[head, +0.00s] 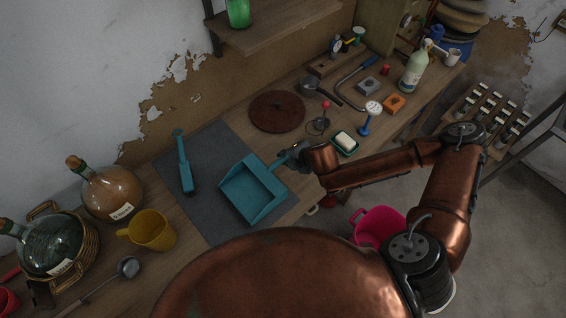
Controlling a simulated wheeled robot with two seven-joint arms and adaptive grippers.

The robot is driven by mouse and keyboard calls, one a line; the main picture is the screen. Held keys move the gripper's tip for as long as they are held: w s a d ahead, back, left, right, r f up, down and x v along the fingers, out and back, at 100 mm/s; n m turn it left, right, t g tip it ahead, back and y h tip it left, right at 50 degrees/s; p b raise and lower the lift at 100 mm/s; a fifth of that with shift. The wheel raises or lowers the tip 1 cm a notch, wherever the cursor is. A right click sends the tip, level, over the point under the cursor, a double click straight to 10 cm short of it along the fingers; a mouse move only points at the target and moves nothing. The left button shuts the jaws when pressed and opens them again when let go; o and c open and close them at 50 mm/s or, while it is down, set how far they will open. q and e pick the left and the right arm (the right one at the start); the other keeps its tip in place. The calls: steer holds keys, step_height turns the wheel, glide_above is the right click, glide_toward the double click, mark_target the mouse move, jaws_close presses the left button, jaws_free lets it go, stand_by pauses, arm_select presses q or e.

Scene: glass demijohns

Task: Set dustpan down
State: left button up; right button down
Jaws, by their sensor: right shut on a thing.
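The teal dustpan (254,189) is at the right part of the dark grey mat (212,218) on the workbench. Its handle points up and right toward my right gripper (287,160). My right gripper is shut on the dustpan at its handle end; the fingers are small and dark here. I cannot tell whether the pan touches the mat or is just above it. A teal hand brush (184,165) lies on the mat to the left of the dustpan. My left gripper is not in view.
A yellow jug (152,231) and glass demijohns (112,193) stand left of the mat. A round brown board (277,111) lies beyond it. A soap dish (344,143) is right of my gripper. A pink bucket (378,224) is on the floor. Bare mat surrounds the brush.

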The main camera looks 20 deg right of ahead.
steer(key=shift+w+f, duration=0.25)
steer(key=shift+f, duration=0.55)
steer(key=shift+w+f, duration=0.2)
steer(key=shift+f, duration=0.6)
steer(key=shift+w+f, duration=0.25)
steer(key=shift+f, duration=0.55)
steer(key=c, duration=1.8)
jaws_free()
steer(key=shift+s, duration=0.1)
steer(key=v, duration=1.2)
steer(key=shift+p, duration=0.35)
steer(key=shift+a, duration=0.1)
